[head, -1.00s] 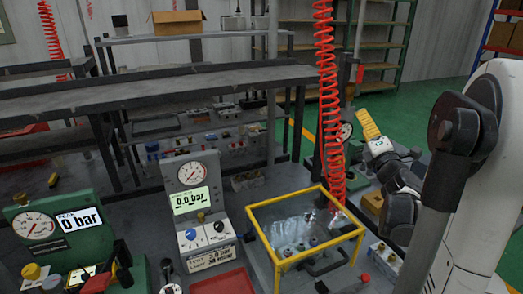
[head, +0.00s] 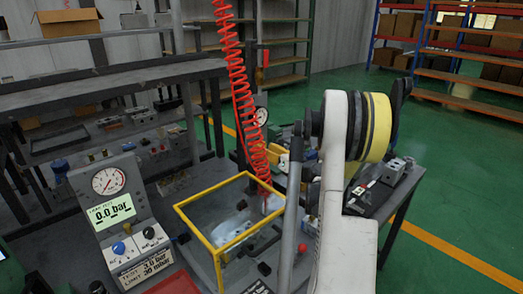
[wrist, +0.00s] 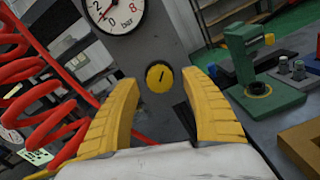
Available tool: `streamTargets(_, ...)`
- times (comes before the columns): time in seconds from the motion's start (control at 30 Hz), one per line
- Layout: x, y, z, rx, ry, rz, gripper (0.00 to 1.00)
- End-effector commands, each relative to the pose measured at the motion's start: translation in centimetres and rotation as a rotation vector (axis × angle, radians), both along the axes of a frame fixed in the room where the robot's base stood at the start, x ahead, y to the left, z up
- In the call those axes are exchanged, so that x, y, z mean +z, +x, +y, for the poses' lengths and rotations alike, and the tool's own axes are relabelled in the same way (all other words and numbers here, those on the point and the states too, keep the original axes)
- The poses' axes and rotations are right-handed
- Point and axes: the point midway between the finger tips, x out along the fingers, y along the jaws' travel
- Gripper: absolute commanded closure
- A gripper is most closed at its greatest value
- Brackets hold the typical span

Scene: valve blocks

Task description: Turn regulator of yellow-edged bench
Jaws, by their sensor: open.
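The regulator is a round yellow knob (wrist: 161,82) with a dark pointer mark, on a grey post below a white pressure gauge (wrist: 115,10). The gauge also shows in the head view (head: 261,116), where I cannot make out the knob. My gripper (wrist: 160,75) is open, its two yellow fingers apart and empty. In the wrist view the knob appears between the fingertips, a little ahead of them; I see no contact. In the head view my arm partly hides the gripper. The yellow-edged clear box (head: 210,190) stands on the bench left of my arm.
A red coiled hose (head: 233,80) hangs beside the post and passes close to the left finger in the wrist view (wrist: 50,70). A green fixture (wrist: 262,85) stands to the right. A grey test panel (head: 112,205) reads 0.0 bar. Green floor is clear at right.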

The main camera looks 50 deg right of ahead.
Motion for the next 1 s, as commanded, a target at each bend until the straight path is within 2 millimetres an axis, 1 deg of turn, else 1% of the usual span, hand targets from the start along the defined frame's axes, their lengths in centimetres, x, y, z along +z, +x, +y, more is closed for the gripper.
streamTargets(0.03, -0.1, 0.7, -0.1, 0.001, 0.0, 0.0, 0.46)
streamTargets(0.1, -0.1, 1.3, -0.2, 0.0, 0.0, 0.0, 0.46)
streamTargets(0.2, 0.0, 1.7, -0.2, 0.0, 0.001, 0.0, 0.46)
streamTargets(0.47, 0.1, 1.8, -0.2, -0.001, 0.001, -0.001, 0.46)
streamTargets(0.57, 0.1, 1.8, -0.2, -0.001, 0.001, -0.001, 0.75)
streamTargets(0.6, 0.1, 1.8, -0.2, -0.001, 0.001, -0.001, 0.87)
streamTargets(0.63, 0.1, 1.8, -0.2, -0.001, 0.001, -0.001, 0.96)
streamTargets(0.67, 0.1, 1.8, -0.2, -0.001, 0.001, -0.001, 1.0)
streamTargets(1.0, 0.1, 1.8, -0.2, -0.001, 0.039, -0.005, 1.0)
